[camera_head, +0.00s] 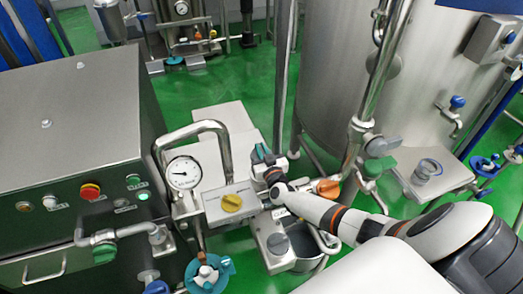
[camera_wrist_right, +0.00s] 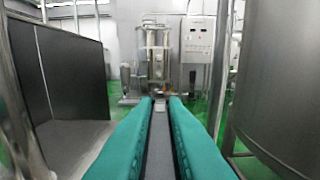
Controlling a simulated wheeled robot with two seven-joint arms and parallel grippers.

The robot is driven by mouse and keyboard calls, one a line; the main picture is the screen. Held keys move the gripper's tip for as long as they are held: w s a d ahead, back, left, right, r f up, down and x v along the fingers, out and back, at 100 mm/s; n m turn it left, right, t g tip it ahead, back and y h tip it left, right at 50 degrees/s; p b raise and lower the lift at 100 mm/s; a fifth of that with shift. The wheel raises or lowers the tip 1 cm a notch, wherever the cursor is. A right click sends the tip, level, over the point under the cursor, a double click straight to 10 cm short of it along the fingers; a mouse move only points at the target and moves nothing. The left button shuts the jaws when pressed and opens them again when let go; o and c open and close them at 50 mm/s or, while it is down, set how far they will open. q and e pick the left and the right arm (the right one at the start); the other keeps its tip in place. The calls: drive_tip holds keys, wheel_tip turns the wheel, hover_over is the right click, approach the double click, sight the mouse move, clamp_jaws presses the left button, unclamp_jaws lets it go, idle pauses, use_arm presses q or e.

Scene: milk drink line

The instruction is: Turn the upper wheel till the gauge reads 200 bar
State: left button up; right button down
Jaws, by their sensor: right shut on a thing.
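The round white gauge (camera_head: 184,173) stands on the pipework left of centre in the head view. Its dark needle points left, but the numbers are too small to read. A yellow knob (camera_head: 232,203) sits on a steel block right of the gauge. A blue wheel (camera_head: 208,274) is lower down, near the bottom edge. I cannot tell which part is the upper wheel. My right gripper (camera_head: 262,155) is just above and right of the yellow knob. Its teal fingers (camera_wrist_right: 160,110) are close together, with a grey strip between them; what they hold is unclear. My left gripper is not in view.
A steel cabinet (camera_head: 75,110) with a red emergency button (camera_head: 90,191) fills the left. A large tank (camera_head: 330,80) stands behind right. A bent steel pipe (camera_head: 222,137) arches beside my gripper. An orange knob (camera_head: 328,188) is close to my right forearm. Green floor shows between.

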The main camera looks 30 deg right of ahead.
drive_tip(key=m+g+h+p, duration=0.1)
drive_tip(key=m+h+p, duration=0.1)
drive_tip(key=h, duration=0.1)
drive_tip(key=shift+a+r, duration=0.1)
drive_tip(key=shift+m+g+h+p, duration=0.4)
drive_tip(key=shift+m+g+h, duration=0.2)
drive_tip(key=shift+m+h, duration=0.4)
drive_tip(key=m+g+h, duration=0.2)
drive_tip(key=h, duration=0.1)
drive_tip(key=shift+f+b, duration=0.3)
drive_tip(key=shift+b, duration=0.1)
drive_tip(key=shift+m+g+h+b, duration=0.9)
drive_tip(key=shift+m+g+h, duration=0.25)
drive_tip(key=shift+g, duration=0.25)
drive_tip(key=shift+r+m+g+h, duration=0.1)
drive_tip(key=shift+m+g+h, duration=0.15)
drive_tip(key=shift+g, duration=0.15)
drive_tip(key=c, duration=1.5)
unclamp_jaws()
drive_tip(key=shift+r, duration=0.1)
